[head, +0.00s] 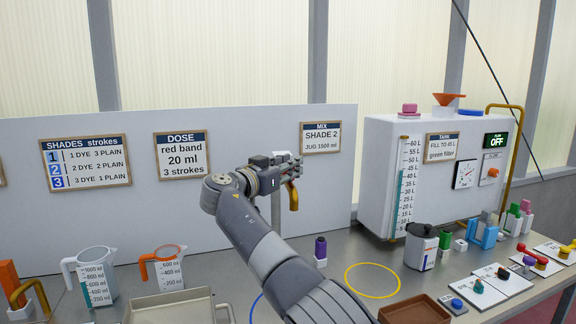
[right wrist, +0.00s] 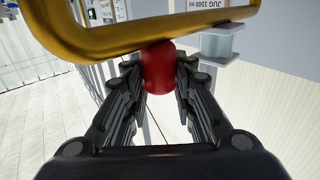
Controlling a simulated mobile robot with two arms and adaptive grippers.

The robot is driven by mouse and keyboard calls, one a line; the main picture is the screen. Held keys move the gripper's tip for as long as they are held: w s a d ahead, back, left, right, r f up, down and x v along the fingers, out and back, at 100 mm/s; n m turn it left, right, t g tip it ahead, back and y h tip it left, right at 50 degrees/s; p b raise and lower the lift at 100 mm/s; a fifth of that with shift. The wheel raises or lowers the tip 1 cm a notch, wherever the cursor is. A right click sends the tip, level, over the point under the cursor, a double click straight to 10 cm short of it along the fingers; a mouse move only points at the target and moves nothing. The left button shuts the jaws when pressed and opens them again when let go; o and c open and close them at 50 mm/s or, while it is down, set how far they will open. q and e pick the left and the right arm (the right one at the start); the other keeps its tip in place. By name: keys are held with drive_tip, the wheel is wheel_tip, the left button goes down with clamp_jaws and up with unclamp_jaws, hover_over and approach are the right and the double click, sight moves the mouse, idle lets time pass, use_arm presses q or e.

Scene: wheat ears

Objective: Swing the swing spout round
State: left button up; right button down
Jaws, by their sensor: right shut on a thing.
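The swing spout (head: 294,196) is a brass-yellow tube with its end bent down, in front of the white back panel near the middle of the head view. In the right wrist view the spout (right wrist: 110,45) runs across the top, with a red knob (right wrist: 158,68) below it. My right gripper (head: 284,163) is at the spout, its arm reaching up from the bottom. In the right wrist view its fingers are shut on the red knob, one on each side. The gripper hides most of the spout's mount in the head view. My left gripper is not in view.
A white tank (head: 385,190) with a scale stands at the right. Two measuring jugs (head: 95,278) (head: 168,270) and a metal tray (head: 172,308) are on the left of the bench. A yellow ring (head: 372,295) marks a clear spot right of my arm.

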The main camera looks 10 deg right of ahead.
drive_tip(key=shift+r, duration=0.2)
idle(0.3)
drive_tip(key=c, duration=1.5)
unclamp_jaws()
drive_tip(key=shift+c, duration=0.2)
drive_tip(key=shift+o, duration=1.2)
drive_tip(key=shift+w+f, duration=0.1)
drive_tip(key=shift+f, duration=0.05)
drive_tip(key=shift+a, duration=0.1)
drive_tip(key=v, duration=1.2)
drive_tip(key=shift+c, duration=0.3)
